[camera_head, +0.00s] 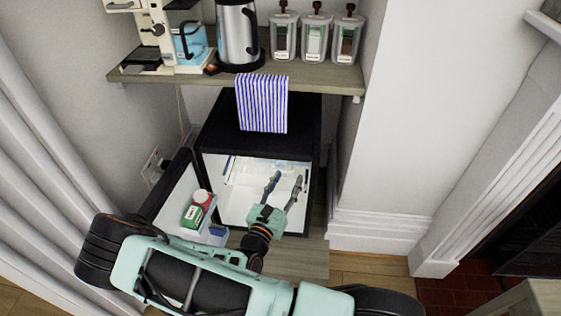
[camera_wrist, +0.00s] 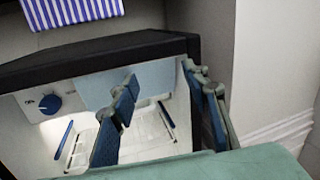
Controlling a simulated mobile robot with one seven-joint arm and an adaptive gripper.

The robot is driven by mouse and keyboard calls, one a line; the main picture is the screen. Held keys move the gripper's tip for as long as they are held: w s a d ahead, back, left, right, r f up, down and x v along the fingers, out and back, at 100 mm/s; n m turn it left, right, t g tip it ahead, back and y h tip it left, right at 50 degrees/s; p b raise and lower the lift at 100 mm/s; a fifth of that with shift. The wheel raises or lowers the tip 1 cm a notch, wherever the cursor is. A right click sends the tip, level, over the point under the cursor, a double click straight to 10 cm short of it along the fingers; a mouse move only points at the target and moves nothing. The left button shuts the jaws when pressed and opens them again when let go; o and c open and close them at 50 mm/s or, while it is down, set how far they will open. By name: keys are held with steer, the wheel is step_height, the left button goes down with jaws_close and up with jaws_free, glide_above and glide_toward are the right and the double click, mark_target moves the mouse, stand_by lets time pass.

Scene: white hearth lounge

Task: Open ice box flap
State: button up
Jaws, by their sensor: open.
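The small black fridge (camera_head: 262,140) stands under the wall shelf with its front open. In the wrist view, a pale blue panel, apparently the ice box flap (camera_wrist: 97,91), spans the upper part of the white interior, right of a blue dial (camera_wrist: 50,104). Its edges are partly hidden by my fingers, and I cannot tell whether it is fully shut. My gripper (camera_head: 284,184) is open and empty at the fridge opening. In the wrist view, my gripper (camera_wrist: 160,80) has its left finger in front of the panel and its right finger near the fridge's right side wall.
The fridge door (camera_head: 172,190) is swung out to the left, with a red-capped container (camera_head: 202,197) and a green box (camera_head: 192,216) in its racks. A wire rack (camera_wrist: 150,126) lies lower inside. A striped cloth (camera_head: 262,103) hangs above. A wall stands close on the right.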

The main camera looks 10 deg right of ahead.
mark_target(280, 165)
steer(key=w+a+f+n+t+y, duration=0.1)
steer(key=a+f+n+y, duration=0.2)
steer(key=a+f+n, duration=0.15)
steer(key=shift+m, duration=0.45)
steer(key=b+x, duration=0.2)
steer(key=x, duration=0.8)
steer(key=shift+w+d+r, duration=0.1)
steer(key=shift+w, duration=0.2)
jaws_close()
